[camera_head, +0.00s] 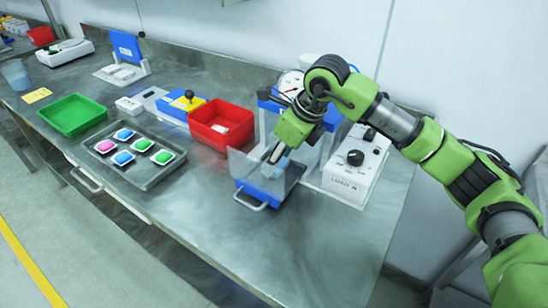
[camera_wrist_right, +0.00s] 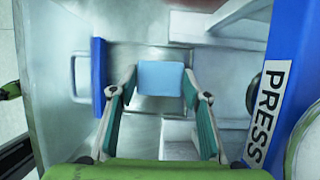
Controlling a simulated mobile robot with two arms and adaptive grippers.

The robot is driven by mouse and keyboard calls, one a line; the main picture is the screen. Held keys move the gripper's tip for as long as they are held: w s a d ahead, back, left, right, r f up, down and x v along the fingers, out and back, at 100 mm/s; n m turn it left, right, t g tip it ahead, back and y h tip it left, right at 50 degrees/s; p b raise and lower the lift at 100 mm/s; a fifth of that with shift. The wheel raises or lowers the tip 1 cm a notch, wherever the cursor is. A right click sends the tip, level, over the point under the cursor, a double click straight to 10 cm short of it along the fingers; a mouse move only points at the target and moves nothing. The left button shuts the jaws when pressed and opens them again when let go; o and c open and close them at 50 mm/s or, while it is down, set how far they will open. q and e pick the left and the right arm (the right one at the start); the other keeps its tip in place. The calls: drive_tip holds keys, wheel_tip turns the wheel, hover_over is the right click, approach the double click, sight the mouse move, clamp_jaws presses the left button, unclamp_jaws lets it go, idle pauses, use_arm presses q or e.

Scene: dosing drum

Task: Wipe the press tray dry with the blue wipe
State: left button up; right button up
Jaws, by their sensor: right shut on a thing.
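My right gripper (camera_head: 275,157) reaches down into the press from the right in the head view. In the right wrist view my right gripper (camera_wrist_right: 161,88) is shut on the light blue wipe (camera_wrist_right: 161,76), which spans between its fingertips. The press tray (camera_head: 258,196) is blue-fronted with a metal loop handle and sits pulled out at the press front. In the wrist view its blue front wall (camera_wrist_right: 99,76) is left of the wipe, which is over the grey tray floor. I cannot tell whether the wipe touches the floor.
A clear guard (camera_head: 240,163) stands beside the gripper. The white control box (camera_head: 355,165) is close on the right. A red bin (camera_head: 221,124) is left of the press, and a metal tray (camera_head: 150,178) with several coloured pieces is farther left. The front right bench is clear.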

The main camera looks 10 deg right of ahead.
drive_tip(key=shift+s+d+r, duration=0.2)
drive_tip(key=shift+s+d, duration=0.05)
drive_tip(key=shift+s+a+r, duration=0.15)
drive_tip(key=shift+s+a, duration=1.15)
drive_tip(key=shift+f+b, duration=0.7)
drive_tip(key=shift+b, duration=0.15)
drive_tip(key=shift+f+b, duration=0.1)
drive_tip(key=shift+b, duration=0.2)
idle(0.5)
drive_tip(key=shift+s+d, duration=0.1)
drive_tip(key=shift+s+d, duration=0.7)
drive_tip(key=shift+w+a+b, duration=0.3)
drive_tip(key=shift+w+a, duration=1.2)
drive_tip(key=shift+w, duration=0.05)
drive_tip(key=shift+s+d+b, duration=0.75)
drive_tip(key=shift+s+d, duration=0.7)
